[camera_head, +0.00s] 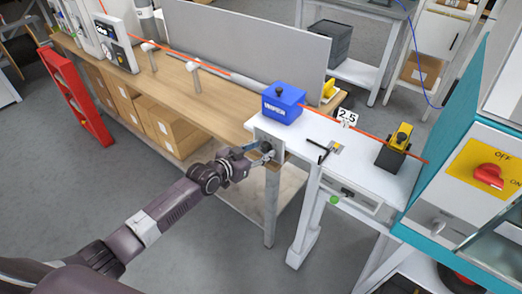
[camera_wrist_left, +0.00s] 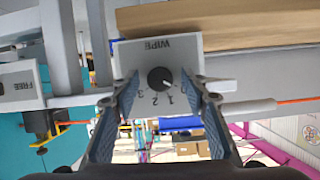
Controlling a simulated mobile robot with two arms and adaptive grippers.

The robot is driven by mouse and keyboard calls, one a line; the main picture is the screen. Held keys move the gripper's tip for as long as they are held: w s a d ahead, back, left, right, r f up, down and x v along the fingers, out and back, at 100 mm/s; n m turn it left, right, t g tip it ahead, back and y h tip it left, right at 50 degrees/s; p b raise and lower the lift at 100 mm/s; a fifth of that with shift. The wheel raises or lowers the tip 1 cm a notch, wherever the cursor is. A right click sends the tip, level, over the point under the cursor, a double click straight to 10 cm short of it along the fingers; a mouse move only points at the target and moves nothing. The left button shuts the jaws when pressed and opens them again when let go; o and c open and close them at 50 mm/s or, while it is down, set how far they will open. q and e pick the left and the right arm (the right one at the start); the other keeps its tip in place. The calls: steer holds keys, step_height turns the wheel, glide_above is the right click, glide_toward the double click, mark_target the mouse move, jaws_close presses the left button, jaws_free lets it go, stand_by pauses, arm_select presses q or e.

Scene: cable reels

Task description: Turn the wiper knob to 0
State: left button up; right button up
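The wiper knob (camera_wrist_left: 161,79) is a round black dial with a pale pointer mark on a light grey panel (camera_wrist_left: 190,48). The wrist view shows the panel upside down, with the lettering "WIPE" and the numbers 3, 2 and 1 readable. The pointer slants to the lower right in that view; I cannot tell its exact setting. In the head view the panel (camera_head: 262,137) is on the end of the white bench, and my left gripper (camera_head: 262,151) is in front of it. In the wrist view my left gripper (camera_wrist_left: 160,85) is open, fingers either side of the knob, apart from it. My right gripper is out of view.
A blue box marked "WIPER" (camera_head: 282,103) stands above the panel on the white bench (camera_head: 375,180). A wooden table (camera_head: 205,95) is to the left. A teal cabinet with a red OFF switch (camera_head: 488,176) stands at the right. Open floor (camera_head: 190,240) lies in front.

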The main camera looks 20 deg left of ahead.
arm_select(q)
steer(key=v, duration=1.2)
stand_by(0.4)
steer(key=s+a+f+n+g+y, duration=0.1)
steer(key=s+a+f+g, duration=0.2)
steer(key=f, duration=0.7)
steer(key=s+a+f+n+y, duration=0.15)
steer(key=s+f, duration=0.35)
steer(key=f, duration=0.6)
steer(key=s+a+f+g+y, duration=0.2)
steer(key=s+a+f, duration=0.15)
steer(key=f, duration=0.65)
steer(key=s+d+f+g+b, duration=0.1)
steer(key=s+d+f+g, duration=0.15)
steer(key=s+f, duration=1.15)
steer(key=s+d+f+g, duration=0.2)
steer(key=s+d+f, duration=0.1)
steer(key=s, duration=0.9)
steer(key=s+d+f+g, duration=0.2)
steer(key=s+d+f, duration=0.1)
steer(key=s, duration=0.9)
steer(key=shift+f, duration=0.85)
steer(key=shift+w+d+g, duration=0.1)
steer(key=shift+d+g, duration=0.05)
steer(key=shift+g, duration=0.1)
